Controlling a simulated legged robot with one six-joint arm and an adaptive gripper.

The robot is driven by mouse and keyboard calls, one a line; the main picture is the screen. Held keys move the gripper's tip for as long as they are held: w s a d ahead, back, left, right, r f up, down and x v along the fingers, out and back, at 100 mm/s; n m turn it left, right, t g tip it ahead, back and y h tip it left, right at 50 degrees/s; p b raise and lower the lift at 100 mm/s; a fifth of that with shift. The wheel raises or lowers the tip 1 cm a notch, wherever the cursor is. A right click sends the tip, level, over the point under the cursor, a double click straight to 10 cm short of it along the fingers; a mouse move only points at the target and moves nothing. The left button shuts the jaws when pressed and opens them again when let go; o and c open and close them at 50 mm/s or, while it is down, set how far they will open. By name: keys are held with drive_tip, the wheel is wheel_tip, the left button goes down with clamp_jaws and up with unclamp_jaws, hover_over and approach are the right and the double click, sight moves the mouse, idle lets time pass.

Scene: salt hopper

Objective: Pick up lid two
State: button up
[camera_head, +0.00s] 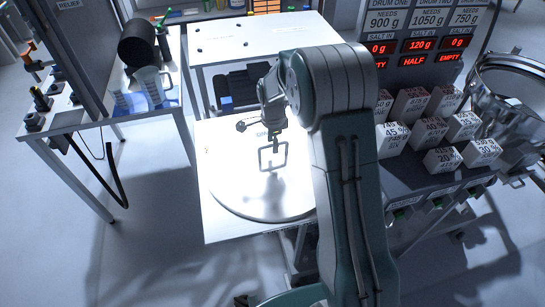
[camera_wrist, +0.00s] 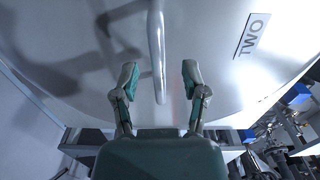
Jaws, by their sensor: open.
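Lid two is a large pale round disc (camera_head: 245,198) lying on a white table in the head view. A loop handle (camera_head: 283,156) stands up from its middle. In the wrist view the lid (camera_wrist: 225,70) fills most of the picture, with a "TWO" label (camera_wrist: 252,35) at upper right. My gripper (camera_head: 273,141) is above the handle in the head view. In the wrist view my gripper (camera_wrist: 160,74) is open, its two fingers on either side of the handle bar (camera_wrist: 157,45), with a gap on both sides. My arm hides the lid's right part in the head view.
A white table (camera_head: 222,232) carries the lid. A side bench (camera_head: 62,122) with jugs (camera_head: 150,84) is at left. At right stand several labelled salt blocks (camera_head: 429,131), a drum display (camera_head: 418,45) and a metal vessel (camera_head: 512,85). Floor is clear at lower left.

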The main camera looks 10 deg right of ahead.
drive_tip(key=shift+d+f, duration=0.1)
drive_tip(key=shift+f, duration=0.45)
clamp_jaws()
drive_tip(key=shift+r, duration=0.15)
